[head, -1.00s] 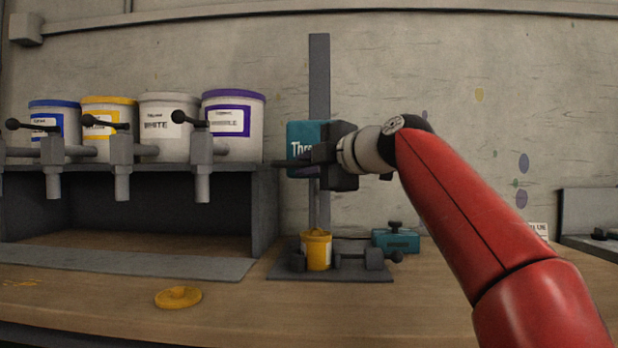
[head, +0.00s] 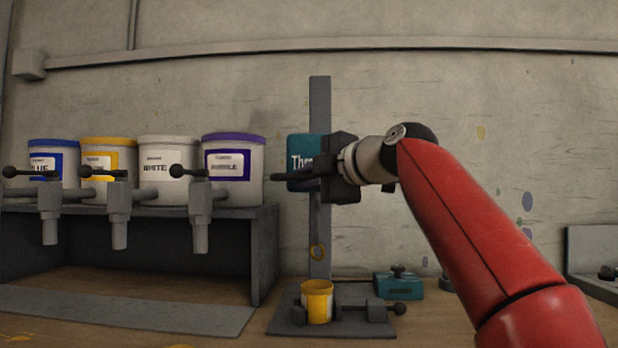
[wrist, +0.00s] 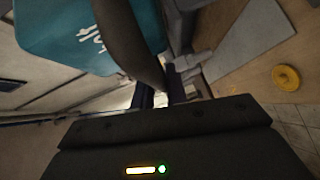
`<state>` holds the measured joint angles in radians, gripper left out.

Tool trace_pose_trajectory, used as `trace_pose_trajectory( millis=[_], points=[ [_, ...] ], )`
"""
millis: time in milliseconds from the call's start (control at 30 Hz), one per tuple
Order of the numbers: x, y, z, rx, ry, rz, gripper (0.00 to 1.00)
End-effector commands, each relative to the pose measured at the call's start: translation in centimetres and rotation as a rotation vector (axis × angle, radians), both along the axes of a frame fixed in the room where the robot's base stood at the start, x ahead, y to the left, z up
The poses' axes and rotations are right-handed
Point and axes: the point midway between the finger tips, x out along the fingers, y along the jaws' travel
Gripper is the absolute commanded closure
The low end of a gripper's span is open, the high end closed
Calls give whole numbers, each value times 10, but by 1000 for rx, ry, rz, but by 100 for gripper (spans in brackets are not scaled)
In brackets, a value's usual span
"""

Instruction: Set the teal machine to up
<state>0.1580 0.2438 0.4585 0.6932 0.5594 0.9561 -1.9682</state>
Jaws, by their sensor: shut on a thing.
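The teal machine's head (head: 303,161) sits high on an upright grey column (head: 319,105), with white lettering partly hidden by my gripper. My gripper (head: 325,178) is at the head's right side, shut on what looks like its dark handle (head: 285,178). The wrist view shows the teal head (wrist: 80,30) close at upper left and a dark curved bar (wrist: 125,45) beside the jaws (wrist: 160,95); the exact grip is hard to see.
A shelf (head: 262,225) at left carries several paint buckets, including a purple-lidded one (head: 235,175), with taps in front. A small teal box (head: 400,286) stands right of the base. A yellow disc (wrist: 286,77) lies on the wooden table.

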Motion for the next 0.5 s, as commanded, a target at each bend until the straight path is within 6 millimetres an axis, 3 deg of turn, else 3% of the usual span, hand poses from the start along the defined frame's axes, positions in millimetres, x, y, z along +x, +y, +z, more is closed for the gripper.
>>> trace_pose_trajectory(
  millis=[33, 67, 200, 500],
  points=[
    [-2, -1, 8, 10, -17, -4, 100],
    [-2, -1, 8, 11, -18, -4, 83],
    [-2, 0, 8, 9, -16, -3, 65],
    [-2, -1, 5, 6, -12, -3, 64]
  ],
)
